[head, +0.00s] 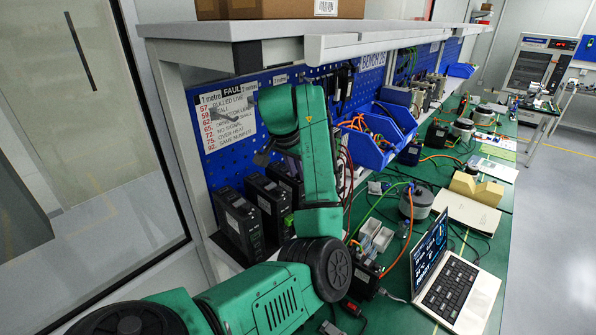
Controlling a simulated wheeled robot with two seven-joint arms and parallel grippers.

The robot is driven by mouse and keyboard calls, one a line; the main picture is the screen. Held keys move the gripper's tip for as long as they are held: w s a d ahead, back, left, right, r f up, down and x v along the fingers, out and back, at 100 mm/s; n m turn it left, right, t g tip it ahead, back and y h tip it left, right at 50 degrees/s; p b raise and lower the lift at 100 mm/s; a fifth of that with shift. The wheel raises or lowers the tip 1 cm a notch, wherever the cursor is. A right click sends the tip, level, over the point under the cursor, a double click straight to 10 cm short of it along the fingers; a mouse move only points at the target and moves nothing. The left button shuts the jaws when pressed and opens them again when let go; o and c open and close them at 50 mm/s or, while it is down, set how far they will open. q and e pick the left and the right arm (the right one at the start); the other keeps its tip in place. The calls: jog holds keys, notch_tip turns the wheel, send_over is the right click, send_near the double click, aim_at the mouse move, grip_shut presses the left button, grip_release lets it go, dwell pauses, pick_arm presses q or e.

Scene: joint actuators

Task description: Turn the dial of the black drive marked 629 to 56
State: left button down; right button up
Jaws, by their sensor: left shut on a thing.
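Several black drives stand in a row on the bench at the left, under the pegboard. The nearest drive (240,222) and the one behind it (267,200) show best; a further drive (288,177) is partly covered by my arm. I cannot read the number 629 or a dial setting on any of them. My right gripper is not in view.
A fault list (226,118) hangs on the blue pegboard. Blue bins (371,150) hold orange cables. An open laptop (455,285), a grey round motor (416,203) and loose cables lie to the right. A shelf (230,30) overhangs the bench.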

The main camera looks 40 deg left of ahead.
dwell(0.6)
pick_arm(q)
jog(key=c, duration=0.7)
grip_release()
